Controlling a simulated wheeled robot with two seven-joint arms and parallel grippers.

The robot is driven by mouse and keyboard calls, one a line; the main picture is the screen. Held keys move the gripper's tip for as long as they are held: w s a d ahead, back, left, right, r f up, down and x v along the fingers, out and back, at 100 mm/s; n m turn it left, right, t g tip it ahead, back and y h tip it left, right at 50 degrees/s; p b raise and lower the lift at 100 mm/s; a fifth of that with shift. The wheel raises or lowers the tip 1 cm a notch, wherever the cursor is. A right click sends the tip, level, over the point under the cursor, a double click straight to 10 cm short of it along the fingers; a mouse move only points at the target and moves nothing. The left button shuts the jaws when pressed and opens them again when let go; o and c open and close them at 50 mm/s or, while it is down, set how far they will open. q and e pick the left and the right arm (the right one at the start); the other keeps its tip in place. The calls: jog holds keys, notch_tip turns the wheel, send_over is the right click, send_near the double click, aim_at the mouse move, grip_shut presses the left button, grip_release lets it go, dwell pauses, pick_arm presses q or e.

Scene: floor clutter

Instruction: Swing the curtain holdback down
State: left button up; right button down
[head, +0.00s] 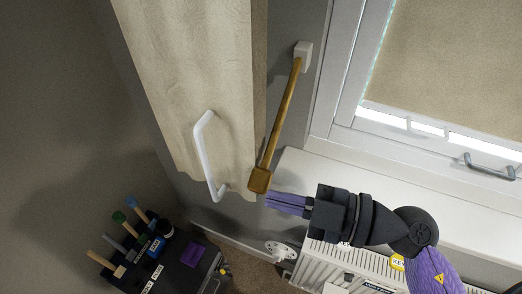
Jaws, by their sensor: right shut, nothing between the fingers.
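The curtain holdback is a brass-coloured bar (281,118) on a white wall mount (303,56). It slopes down and to the left in the picture, and its wider square end (259,180) is the lowest part. It lies beside the right edge of the beige curtain (190,70). My right gripper (271,201), with purple fingers, comes in from the right. Its fingers are together with nothing between them, and the tips are just below and right of the square end. I cannot tell whether they touch it. My left gripper is not in view.
A white handle (206,155) stands out in front of the curtain. The window sill (310,170) and a radiator (335,270) are at the right, under my right arm. A black box (180,278) with tools and bottles stands at the lower left. The wall at left is bare.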

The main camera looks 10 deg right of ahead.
jog(key=s+d+m+t+h, duration=0.1)
jog(key=d+m+t+h, duration=0.1)
jog(key=d+h, duration=0.25)
jog(key=p, duration=0.2)
send_over(264, 190)
jog(key=s+a, duration=0.1)
jog(key=s, duration=0.1)
notch_tip(264, 190, down, 2)
jog(key=f, duration=0.1)
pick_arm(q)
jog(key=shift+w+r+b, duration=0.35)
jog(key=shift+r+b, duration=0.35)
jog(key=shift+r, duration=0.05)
pick_arm(e)
jog(key=shift+w+d+f+y, duration=0.25)
jog(key=shift+w+f, duration=0.25)
jog(key=shift+f, duration=0.25)
jog(key=shift+w+d+f+y, duration=0.2)
jog(key=shift+w+f, duration=0.25)
jog(key=shift+f, duration=0.3)
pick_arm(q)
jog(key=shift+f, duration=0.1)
pick_arm(e)
jog(key=shift+d+f, duration=0.1)
